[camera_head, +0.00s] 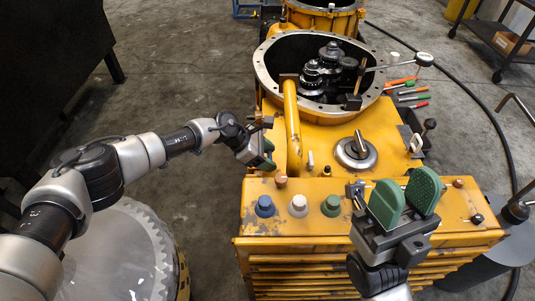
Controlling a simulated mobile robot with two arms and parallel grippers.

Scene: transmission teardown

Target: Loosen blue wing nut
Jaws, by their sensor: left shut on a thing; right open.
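The blue wing nut appears as a blue round knob-like piece (265,206) at the left of the yellow housing's front ledge. Its wings cannot be made out. My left gripper (267,153) is above it in the picture, beside the yellow pipe (292,120). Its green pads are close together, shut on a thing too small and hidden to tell. It is apart from the blue piece. My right gripper (406,196) is open and empty, with its two green pads apart, over the right of the ledge.
A white knob (298,206) and a green knob (331,205) stand right of the blue one. The open round housing (262,70) holds dark gears (325,70). A silver disc (356,153) sits on top. Screwdrivers (407,91) lie at right. A clear round table (115,255) stands lower left.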

